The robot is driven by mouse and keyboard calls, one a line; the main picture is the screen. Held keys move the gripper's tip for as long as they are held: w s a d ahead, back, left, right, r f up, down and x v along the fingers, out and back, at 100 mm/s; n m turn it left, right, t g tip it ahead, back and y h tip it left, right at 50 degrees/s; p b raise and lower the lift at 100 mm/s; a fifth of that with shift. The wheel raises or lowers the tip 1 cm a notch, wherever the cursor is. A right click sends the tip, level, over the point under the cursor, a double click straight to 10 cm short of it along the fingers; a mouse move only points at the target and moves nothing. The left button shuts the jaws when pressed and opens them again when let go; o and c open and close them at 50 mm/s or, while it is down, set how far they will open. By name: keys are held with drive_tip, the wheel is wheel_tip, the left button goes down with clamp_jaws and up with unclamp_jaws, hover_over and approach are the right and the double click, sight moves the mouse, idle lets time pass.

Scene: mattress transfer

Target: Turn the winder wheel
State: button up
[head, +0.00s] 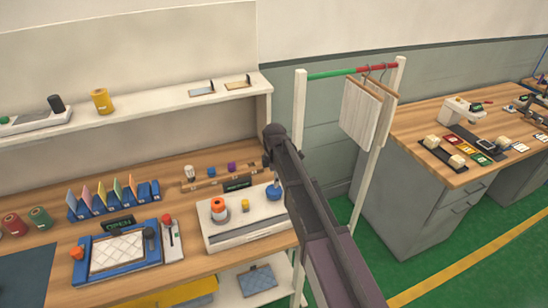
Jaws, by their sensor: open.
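A white box-shaped unit (225,236) stands on the left wooden bench. On its top are an orange-and-white round part (218,208), a small yellow part (245,205) and a blue upright part (274,191). I cannot tell for sure which of these, if any, is the winder wheel. My gripper (273,145) is at the far end of my dark arm, above and behind the unit's right end in the picture. It is open, its fingers are hard to make out, and no held object shows. My arm hides part of the bench's right end.
A blue-framed tray (84,250) with a quilted pad lies left of the unit. A small peg rack (212,178) stands behind it. A white shelf (150,107) runs above. A white hanging rail stand (299,110) is close to my arm. Another bench (410,130) is at right.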

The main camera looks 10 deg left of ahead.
sight(274, 190)
wheel_tip(274, 190, up, 7)
drive_tip(key=p, duration=0.6)
drive_tip(key=shift+f, duration=0.1)
idle(0.6)
drive_tip(key=s+d+f+m+b, duration=0.1)
drive_tip(key=s+d+m, duration=0.5)
drive_tip(key=d, duration=0.4)
drive_tip(key=s+d+f+m+b, duration=0.2)
drive_tip(key=s+d+m, duration=0.5)
drive_tip(key=d, duration=0.3)
drive_tip(key=s+d+f+m+b, duration=0.2)
drive_tip(key=s+d+m, duration=0.4)
drive_tip(key=d+m, duration=0.3)
drive_tip(key=shift+s+d+f, duration=0.15)
drive_tip(key=shift+d+f, duration=0.1)
drive_tip(key=shift+d, duration=0.2)
idle(0.8)
